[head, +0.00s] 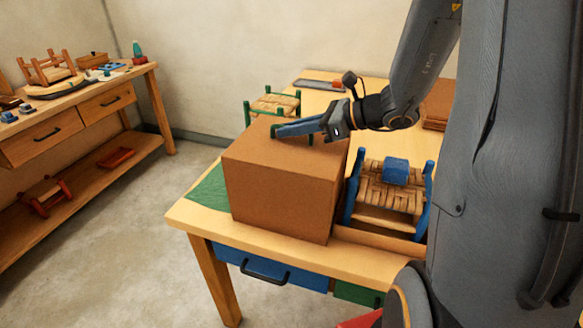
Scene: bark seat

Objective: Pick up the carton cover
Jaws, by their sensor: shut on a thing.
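The carton cover (278,195) is a large plain brown box, closed on its top and on the two sides I see. It is upright near the front left corner of the wooden table. I cannot tell whether its lower edge touches the table. My gripper (281,133) is at the top of the cover, with its blue fingers lying low across it. It is shut on the cover, though the exact contact is hard to make out. Whatever is under or inside the cover is hidden.
A small blue chair with a woven seat (385,190) stands close right of the cover, a blue block (396,170) on it. A green-framed woven stool (274,104) stands behind. A green mat (210,190) shows at left. A side bench (75,107) holds several items; the floor between is clear.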

